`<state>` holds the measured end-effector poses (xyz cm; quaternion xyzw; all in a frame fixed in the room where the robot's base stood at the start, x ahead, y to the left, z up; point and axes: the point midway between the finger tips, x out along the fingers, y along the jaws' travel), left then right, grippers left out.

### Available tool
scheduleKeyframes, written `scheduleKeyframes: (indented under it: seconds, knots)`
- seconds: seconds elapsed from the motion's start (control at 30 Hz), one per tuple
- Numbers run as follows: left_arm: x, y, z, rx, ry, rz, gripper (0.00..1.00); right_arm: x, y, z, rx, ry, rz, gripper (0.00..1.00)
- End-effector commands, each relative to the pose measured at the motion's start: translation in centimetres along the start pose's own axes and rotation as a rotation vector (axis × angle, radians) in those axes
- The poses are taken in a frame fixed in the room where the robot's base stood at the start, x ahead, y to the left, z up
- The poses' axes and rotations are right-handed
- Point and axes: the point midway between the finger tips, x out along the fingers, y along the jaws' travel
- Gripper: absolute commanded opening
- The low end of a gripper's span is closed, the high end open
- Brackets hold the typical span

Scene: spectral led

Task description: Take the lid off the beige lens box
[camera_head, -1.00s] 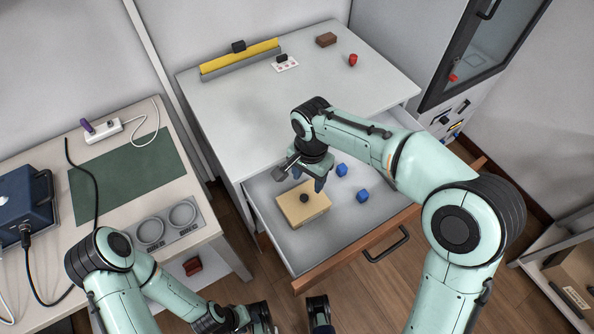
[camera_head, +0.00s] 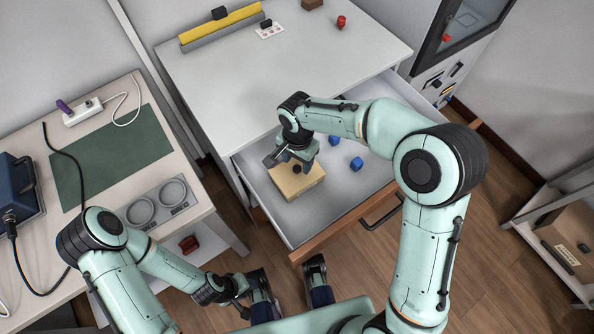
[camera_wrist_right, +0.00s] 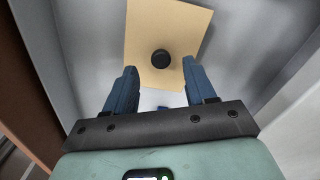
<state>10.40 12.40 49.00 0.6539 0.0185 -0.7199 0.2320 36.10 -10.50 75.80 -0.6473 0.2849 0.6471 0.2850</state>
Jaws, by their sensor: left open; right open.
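The beige lens box (camera_head: 284,183) sits in the open drawer (camera_head: 317,241), with a round black knob (camera_head: 297,169) on its lid. The right wrist view shows the lid (camera_wrist_right: 182,22) and its knob (camera_wrist_right: 161,58) from above. My right gripper (camera_head: 303,164) is over the box, pointing down. Its blue fingers (camera_wrist_right: 160,72) are open, with the knob in line between and slightly beyond their tips; contact is not visible. The lid lies on the box.
Two blue cubes lie in the drawer right of the box, one at its right (camera_head: 356,164). The white cabinet top (camera_head: 250,85) overhangs behind. A side table (camera_head: 190,215) with a green mat (camera_head: 112,150) stands left. The drawer front and handle (camera_head: 381,214) are nearest me.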

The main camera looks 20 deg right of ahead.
Motion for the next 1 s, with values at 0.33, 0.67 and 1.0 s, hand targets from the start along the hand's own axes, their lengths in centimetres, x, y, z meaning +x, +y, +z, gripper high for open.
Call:
scheduleKeyframes:
  seconds: [0.33,0.67,1.0]
  knots:
    - [0.5,-0.1,-0.3,0.001,0.008,0.002,0.43,3.1,-0.1,0.1,0.0,0.0,-0.001,0.55]
    - [0.5,-0.1,-0.3,0.001,0.008,0.002,0.43,3.1,-0.1,0.1,0.0,0.0,0.0,0.0]
    - [0.3,0.0,-0.2,0.001,0.006,0.001,0.43,2.1,-0.1,0.0,0.001,0.001,-0.002,0.0]
